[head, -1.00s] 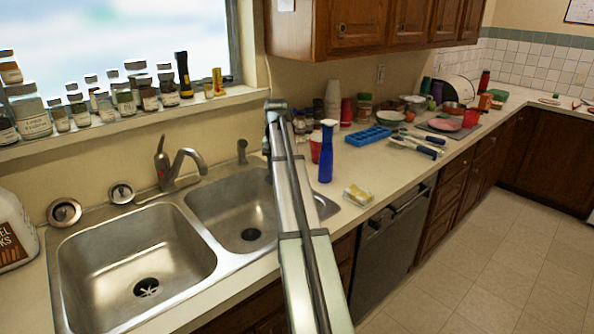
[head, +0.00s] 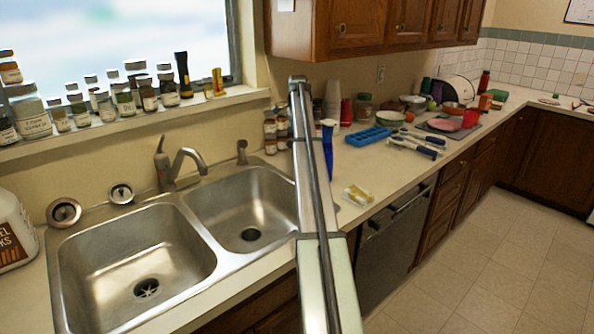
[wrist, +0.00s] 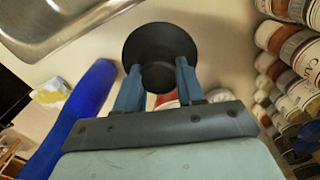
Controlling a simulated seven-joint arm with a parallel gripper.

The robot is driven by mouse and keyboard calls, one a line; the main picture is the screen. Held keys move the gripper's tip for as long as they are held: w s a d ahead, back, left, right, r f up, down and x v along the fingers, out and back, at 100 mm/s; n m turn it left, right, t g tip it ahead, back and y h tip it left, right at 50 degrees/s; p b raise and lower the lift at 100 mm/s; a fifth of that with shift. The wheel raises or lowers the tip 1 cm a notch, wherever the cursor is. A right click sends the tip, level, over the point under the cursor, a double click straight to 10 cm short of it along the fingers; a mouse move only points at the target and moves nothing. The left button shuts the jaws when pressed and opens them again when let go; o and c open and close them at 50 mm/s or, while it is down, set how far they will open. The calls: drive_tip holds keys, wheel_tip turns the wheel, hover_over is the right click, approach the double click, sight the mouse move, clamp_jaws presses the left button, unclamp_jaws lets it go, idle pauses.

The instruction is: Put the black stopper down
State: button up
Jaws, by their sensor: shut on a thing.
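The black stopper (wrist: 148,42) is a round, dark disc with a narrower hub, seen in the upper middle of the wrist view. My gripper (wrist: 158,72) is shut on its hub, with one blue-grey finger on each side. The pale counter shows beyond the stopper; I cannot tell whether the stopper touches it. In the head view my arm hides both the gripper and the stopper.
Several spice jars (wrist: 285,75) line the right side. The sink (head: 130,255) lies left of my arm in the head view. A yellow-and-white packet (head: 357,195) sits near the counter's front edge.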

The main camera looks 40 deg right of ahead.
drive_tip(key=shift+f, duration=5)
drive_tip(key=shift+f, duration=0.1)
drive_tip(key=o, duration=1.1)
drive_tip(key=shift+c, duration=0.2)
wheel_tip(320, 180, up, 12)
drive_tip(key=shift+r, duration=0.15)
